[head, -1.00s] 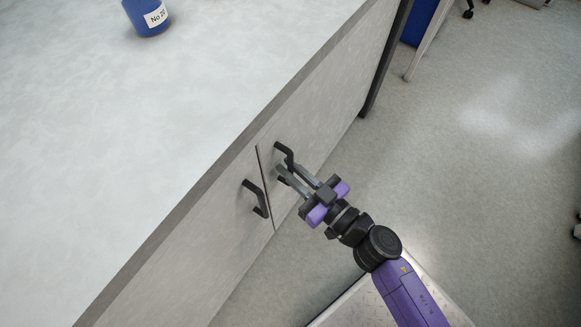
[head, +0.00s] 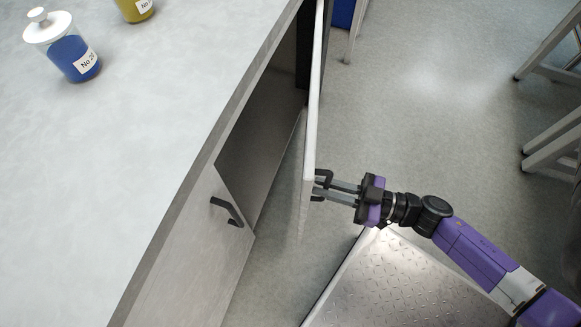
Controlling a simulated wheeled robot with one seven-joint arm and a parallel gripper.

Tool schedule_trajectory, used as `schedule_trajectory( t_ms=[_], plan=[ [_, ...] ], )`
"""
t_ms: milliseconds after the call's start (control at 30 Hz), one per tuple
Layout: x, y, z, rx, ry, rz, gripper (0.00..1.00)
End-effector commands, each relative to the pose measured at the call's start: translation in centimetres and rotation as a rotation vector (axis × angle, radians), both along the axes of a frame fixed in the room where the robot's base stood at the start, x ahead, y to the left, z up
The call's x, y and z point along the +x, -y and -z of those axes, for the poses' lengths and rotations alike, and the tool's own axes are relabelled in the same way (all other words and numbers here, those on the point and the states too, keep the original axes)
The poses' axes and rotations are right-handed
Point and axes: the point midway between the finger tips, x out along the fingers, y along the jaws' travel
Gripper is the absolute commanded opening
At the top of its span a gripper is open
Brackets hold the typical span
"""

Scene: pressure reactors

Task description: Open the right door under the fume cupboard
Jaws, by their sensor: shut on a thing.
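The right door (head: 310,120) stands swung out from the grey cupboard, seen nearly edge-on in the head view. Its black handle (head: 321,180) is on the door's outer face near the free edge. My gripper (head: 328,188) is shut on this handle, reaching in from the right. The dark cupboard interior (head: 262,125) shows through the opening. The left door (head: 185,265) is closed, with its own black handle (head: 227,211) to the left of the opening.
The pale worktop (head: 150,130) above carries a blue jar (head: 74,58) with a white lid and a yellow jar (head: 135,10). Open floor (head: 430,130) lies right of the door. Stool or table legs (head: 553,140) stand at the far right.

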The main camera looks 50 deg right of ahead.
Motion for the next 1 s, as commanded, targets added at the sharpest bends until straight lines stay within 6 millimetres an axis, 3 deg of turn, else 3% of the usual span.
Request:
schedule_trajectory(
  t_ms=[33,200,400,833,867,1000],
  plan=[
    [-1.7,0.6,0.8,-0.002,-0.020,-0.022,0.00],
    [-5.5,3.9,0.8,-0.001,-0.019,-0.042,0.00],
    [-8.6,6.7,0.5,-0.002,-0.012,-0.041,0.00],
    [-9.2,7.4,-0.1,-0.003,-0.001,-0.040,0.00],
    [-9.2,7.4,-0.1,-0.003,0.000,-0.040,0.18],
    [-9.2,7.5,-0.2,-0.003,0.001,-0.039,0.22]
  ],
)
